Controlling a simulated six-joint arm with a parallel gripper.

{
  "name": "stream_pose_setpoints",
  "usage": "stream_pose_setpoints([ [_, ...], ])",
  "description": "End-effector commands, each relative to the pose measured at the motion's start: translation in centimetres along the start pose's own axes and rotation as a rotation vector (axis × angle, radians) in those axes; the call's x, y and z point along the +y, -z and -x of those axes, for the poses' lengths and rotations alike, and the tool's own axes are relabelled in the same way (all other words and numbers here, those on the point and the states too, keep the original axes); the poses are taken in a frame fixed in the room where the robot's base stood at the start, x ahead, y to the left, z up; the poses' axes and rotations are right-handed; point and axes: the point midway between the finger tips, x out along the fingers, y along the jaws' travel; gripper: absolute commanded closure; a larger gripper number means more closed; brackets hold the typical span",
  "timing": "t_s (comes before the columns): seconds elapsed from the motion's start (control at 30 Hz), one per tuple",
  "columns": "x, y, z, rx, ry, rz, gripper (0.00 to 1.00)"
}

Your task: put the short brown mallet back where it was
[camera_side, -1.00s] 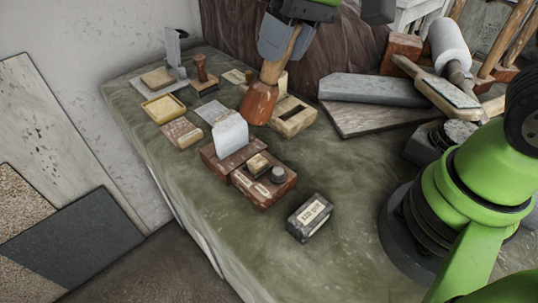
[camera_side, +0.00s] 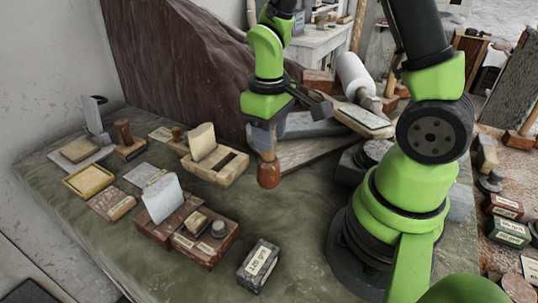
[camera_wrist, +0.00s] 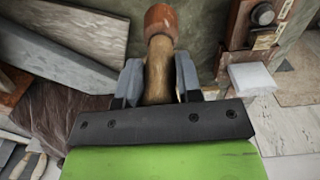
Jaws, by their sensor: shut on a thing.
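The short brown mallet has a reddish-brown head (camera_side: 268,173) and a paler wooden handle (camera_side: 263,139). My gripper (camera_side: 262,127) is shut on the handle, and the head hangs downward in the side view. In the wrist view my gripper (camera_wrist: 158,82) has its fingers on both sides of the handle (camera_wrist: 158,65), with the head (camera_wrist: 161,20) beyond them. The mallet is right of a pale wooden block with a dark slot (camera_side: 207,174) and a beige piece on it. I cannot tell whether the head touches the cloth.
A grey stone slab (camera_side: 312,126) and a wooden board (camera_side: 312,153) lie just right of the mallet. A brown box (camera_side: 205,249), a white upright piece (camera_side: 162,199) and a dark labelled block (camera_side: 258,266) stand nearer. Green cloth (camera_side: 280,215) in front is clear.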

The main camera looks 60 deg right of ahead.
Motion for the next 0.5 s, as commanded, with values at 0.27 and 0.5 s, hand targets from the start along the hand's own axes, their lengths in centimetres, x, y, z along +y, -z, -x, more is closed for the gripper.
stream_pose_setpoints([
  [0.27,-0.1,-0.1,-3.7,-0.004,0.001,0.0,1.0],
  [0.5,-0.1,0.0,-4.1,0.001,0.001,-0.002,1.0],
])
